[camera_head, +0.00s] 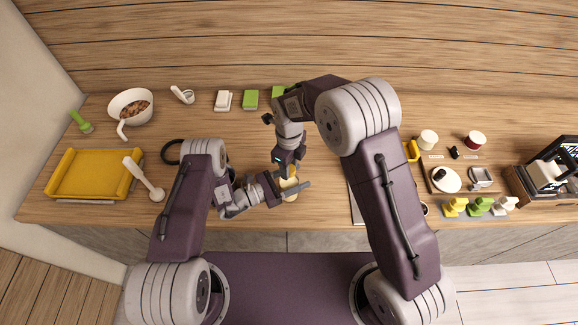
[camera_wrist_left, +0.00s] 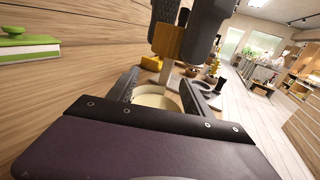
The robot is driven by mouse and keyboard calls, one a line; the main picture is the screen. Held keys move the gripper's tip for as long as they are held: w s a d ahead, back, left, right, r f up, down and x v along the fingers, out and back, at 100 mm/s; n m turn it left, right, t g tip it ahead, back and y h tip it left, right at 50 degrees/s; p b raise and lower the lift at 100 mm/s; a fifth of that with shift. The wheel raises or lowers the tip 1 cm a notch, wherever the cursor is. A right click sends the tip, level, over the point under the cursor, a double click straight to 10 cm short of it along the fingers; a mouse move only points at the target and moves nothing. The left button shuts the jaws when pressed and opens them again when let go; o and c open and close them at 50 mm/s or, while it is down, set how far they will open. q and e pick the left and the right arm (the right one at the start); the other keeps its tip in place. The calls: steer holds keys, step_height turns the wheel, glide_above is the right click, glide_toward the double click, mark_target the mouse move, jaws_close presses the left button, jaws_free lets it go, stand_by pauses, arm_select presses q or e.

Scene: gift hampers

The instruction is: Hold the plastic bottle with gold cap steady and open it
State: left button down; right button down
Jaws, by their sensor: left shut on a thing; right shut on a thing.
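The plastic bottle (camera_head: 289,195) stands near the front edge of the table, mostly hidden by my grippers in the head view. In the left wrist view its pale, cream body (camera_wrist_left: 158,100) sits between the two dark fingers of my left gripper (camera_wrist_left: 166,90), which is shut on it from the side. The cap is hardly visible in the head view.
To the left are a yellow tray (camera_head: 65,191), a white spoon-like tool (camera_head: 146,180) and a bowl (camera_head: 113,108). Green and white blocks (camera_head: 250,99) lie behind my arms.

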steer(key=n, duration=0.6)
steer(key=shift+n, duration=0.3)
steer(key=n, duration=0.6)
steer(key=shift+r+n, duration=0.1)
steer(key=shift+n, duration=0.2)
steer(key=n, duration=0.6)
steer(key=shift+n, duration=0.3)
steer(key=n, duration=1.9)
steer(key=shift+n, duration=0.3)
steer(key=n, duration=0.6)
steer(key=shift+r, duration=0.1)
steer(key=n, duration=0.5)
steer(key=shift+w+n, duration=0.1)
steer(key=shift+n, duration=0.3)
